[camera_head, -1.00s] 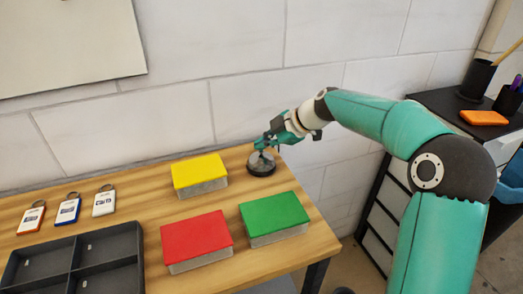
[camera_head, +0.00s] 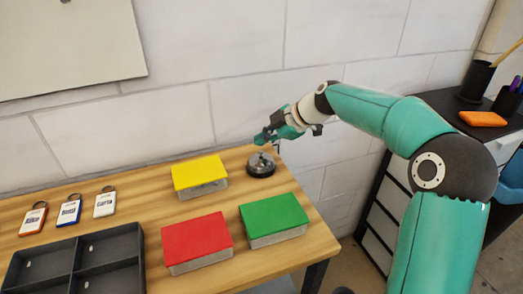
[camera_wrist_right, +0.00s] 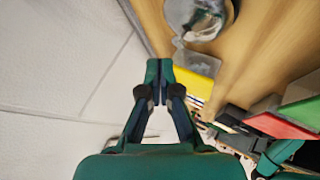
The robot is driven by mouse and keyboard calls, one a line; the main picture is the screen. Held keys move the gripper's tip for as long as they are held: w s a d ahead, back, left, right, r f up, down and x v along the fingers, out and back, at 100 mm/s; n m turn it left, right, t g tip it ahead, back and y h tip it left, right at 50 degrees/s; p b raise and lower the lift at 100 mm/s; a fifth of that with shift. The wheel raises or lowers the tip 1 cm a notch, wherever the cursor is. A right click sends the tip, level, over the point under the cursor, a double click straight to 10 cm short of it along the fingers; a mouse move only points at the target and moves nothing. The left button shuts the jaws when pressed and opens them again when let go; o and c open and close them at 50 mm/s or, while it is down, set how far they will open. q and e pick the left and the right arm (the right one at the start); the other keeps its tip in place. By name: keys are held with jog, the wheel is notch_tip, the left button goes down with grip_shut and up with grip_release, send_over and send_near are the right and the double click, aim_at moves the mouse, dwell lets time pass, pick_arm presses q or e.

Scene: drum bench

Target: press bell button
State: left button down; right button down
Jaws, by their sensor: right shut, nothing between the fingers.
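The bell (camera_head: 261,166), a dark round base with a grey metal dome, stands at the back right corner of the wooden table. In the right wrist view the bell (camera_wrist_right: 205,20) is at the top, partly cut off by the frame edge. My right gripper (camera_head: 264,137) is just above the bell, with a small gap between them. Its fingertips (camera_wrist_right: 159,72) are together in the right wrist view, with nothing held. My left gripper is not seen in the head view.
Yellow (camera_head: 198,171), red (camera_head: 196,239) and green (camera_head: 273,214) boxes sit on the table (camera_head: 140,203) near the bell. Several key tags (camera_head: 69,211) and a dark divided tray (camera_head: 76,255) are to the left. The white wall (camera_head: 200,60) is close behind.

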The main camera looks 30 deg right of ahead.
notch_tip(320, 180, up, 6)
jog(key=p, duration=0.2)
jog(key=shift+p, duration=0.35)
jog(key=shift+f, duration=0.1)
dwell(0.6)
